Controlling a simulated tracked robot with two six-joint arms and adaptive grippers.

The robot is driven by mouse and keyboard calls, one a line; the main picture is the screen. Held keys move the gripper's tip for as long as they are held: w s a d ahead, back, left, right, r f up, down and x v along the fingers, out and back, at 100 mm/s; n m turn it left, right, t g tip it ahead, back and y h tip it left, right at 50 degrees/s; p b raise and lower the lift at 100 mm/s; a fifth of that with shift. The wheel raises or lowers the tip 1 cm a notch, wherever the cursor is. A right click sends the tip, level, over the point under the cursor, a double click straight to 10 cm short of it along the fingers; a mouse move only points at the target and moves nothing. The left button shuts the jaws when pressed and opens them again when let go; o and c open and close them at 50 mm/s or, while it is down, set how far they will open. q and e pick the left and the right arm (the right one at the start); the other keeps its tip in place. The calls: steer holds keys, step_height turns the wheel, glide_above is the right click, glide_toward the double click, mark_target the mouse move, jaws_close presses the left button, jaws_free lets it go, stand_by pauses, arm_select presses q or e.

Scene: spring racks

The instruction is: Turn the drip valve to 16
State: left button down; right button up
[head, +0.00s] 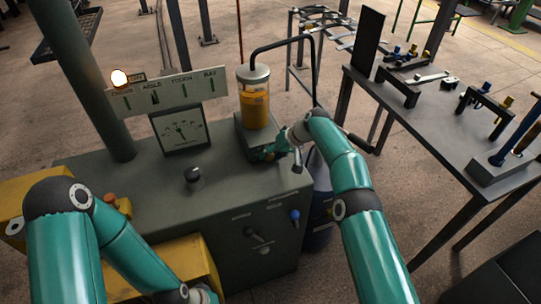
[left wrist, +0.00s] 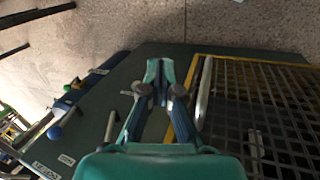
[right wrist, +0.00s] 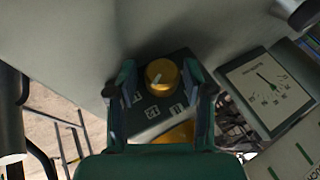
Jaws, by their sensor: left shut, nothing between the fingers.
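The drip valve, a round yellow knob (right wrist: 162,76) with a pale mark on its face, sits on a dark plate with small white labels (right wrist: 154,111) that I cannot read for certain. My right gripper (right wrist: 160,82) is open, with one finger on each side of the knob; I cannot tell whether they touch it. In the head view my right gripper (head: 272,152) is at the block under the reservoir (head: 255,95) of amber liquid, and hides the knob. My left gripper (left wrist: 160,72) is shut and empty, beside a yellow-edged mesh guard (left wrist: 265,100).
The grey-green console (head: 150,190) carries a gauge (head: 182,132), a black knob (head: 193,176) and a label board (head: 165,94) with a glowing lamp (head: 120,78). Levers (head: 259,238) are on its front. A table (head: 440,120) with parts stands at the right.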

steer(key=shift+o, duration=0.2)
steer(key=shift+r, duration=0.15)
steer(key=shift+d+r, duration=0.35)
steer(key=shift+r, duration=0.1)
steer(key=v, duration=1)
steer(key=shift+s+d+r, duration=0.15)
steer(key=shift+s+d, duration=0.05)
steer(key=shift+d, duration=0.05)
